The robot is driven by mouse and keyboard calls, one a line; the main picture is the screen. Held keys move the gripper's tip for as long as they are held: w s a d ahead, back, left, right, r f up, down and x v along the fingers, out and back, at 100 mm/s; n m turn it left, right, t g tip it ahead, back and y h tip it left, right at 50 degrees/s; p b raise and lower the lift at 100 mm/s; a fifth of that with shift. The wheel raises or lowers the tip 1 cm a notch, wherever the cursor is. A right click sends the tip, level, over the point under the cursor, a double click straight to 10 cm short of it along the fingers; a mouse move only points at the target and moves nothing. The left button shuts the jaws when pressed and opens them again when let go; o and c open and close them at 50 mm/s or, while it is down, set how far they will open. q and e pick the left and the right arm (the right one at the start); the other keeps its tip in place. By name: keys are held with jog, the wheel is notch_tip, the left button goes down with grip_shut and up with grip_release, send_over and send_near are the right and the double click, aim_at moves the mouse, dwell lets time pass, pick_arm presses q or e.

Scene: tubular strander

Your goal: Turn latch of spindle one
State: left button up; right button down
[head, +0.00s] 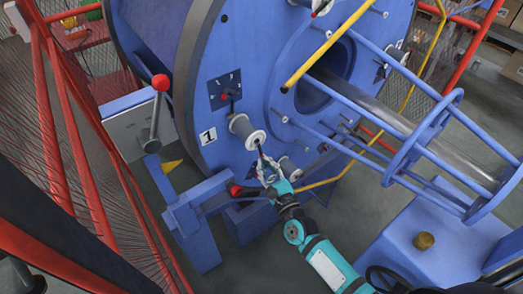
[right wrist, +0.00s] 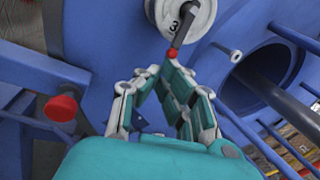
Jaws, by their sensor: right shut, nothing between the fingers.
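Spindle one is the pale grey cylinder (head: 241,126) beside the "1" label (head: 208,136) on the big blue disc. In the right wrist view its round end face (right wrist: 160,12) carries a dark latch (right wrist: 187,22) with a red tip, slanting down to the left over a dark mark like a "3". My right gripper (head: 265,163) is just below the spindle's end. In the right wrist view the gripper (right wrist: 160,72) is shut and empty, its fingertips close below the red tip; I cannot tell whether they touch it. My left gripper is not in view.
A red knob (head: 235,190) on a blue bracket is left of my right gripper; it also shows in the right wrist view (right wrist: 60,107). A red-topped lever (head: 160,83) stands further left. Blue cage bars (head: 400,155) and a yellow bar (head: 325,43) are to the right.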

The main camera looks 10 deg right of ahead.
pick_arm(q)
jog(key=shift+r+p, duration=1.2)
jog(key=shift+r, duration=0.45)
pick_arm(e)
jog(key=s+d+r, duration=0.1)
jog(key=s+r, duration=0.3)
jog(key=r, duration=0.2)
jog(key=shift+d+r, duration=0.25)
jog(key=shift+d, duration=0.05)
jog(key=shift+r, duration=0.1)
